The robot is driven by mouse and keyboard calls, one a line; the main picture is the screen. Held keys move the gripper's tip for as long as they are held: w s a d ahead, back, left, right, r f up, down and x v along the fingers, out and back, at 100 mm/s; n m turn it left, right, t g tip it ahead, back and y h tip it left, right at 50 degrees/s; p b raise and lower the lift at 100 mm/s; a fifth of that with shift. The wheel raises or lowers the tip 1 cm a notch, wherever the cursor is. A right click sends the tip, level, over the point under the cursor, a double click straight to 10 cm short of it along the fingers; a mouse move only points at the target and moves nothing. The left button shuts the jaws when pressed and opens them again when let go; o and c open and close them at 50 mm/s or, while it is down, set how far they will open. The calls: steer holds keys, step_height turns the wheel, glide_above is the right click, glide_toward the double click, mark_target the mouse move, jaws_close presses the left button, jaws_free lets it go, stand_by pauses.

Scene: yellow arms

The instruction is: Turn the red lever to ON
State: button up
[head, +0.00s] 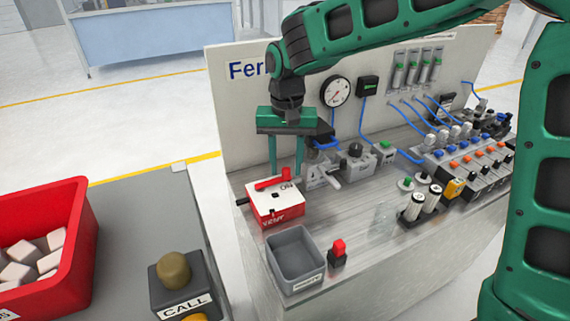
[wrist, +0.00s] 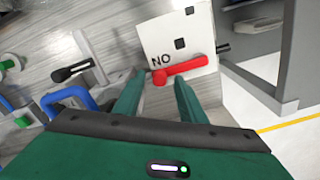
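The red lever (head: 272,182) lies along the far edge of the white top of a red box (head: 277,206). One end of the lever is close to the ON lettering. In the wrist view the lever (wrist: 184,70) shows just beyond the fingertips, with the white box top (wrist: 170,32) behind it and the lettering upside down. My gripper (head: 286,172) points down over the far side of the box. Whether a fingertip touches the lever I cannot tell.
A panel board (head: 236,110) with a gauge (head: 335,91) stands behind. A grey metal lever unit (head: 322,173) is close right of my gripper. A grey bin (head: 296,259) and a red-topped switch (head: 338,252) are in front. A red crate (head: 75,240) is left.

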step_height(320, 180, up, 11)
steer(key=shift+f, duration=0.15)
stand_by(0.6)
steer(key=shift+c, duration=0.5)
stand_by(1.5)
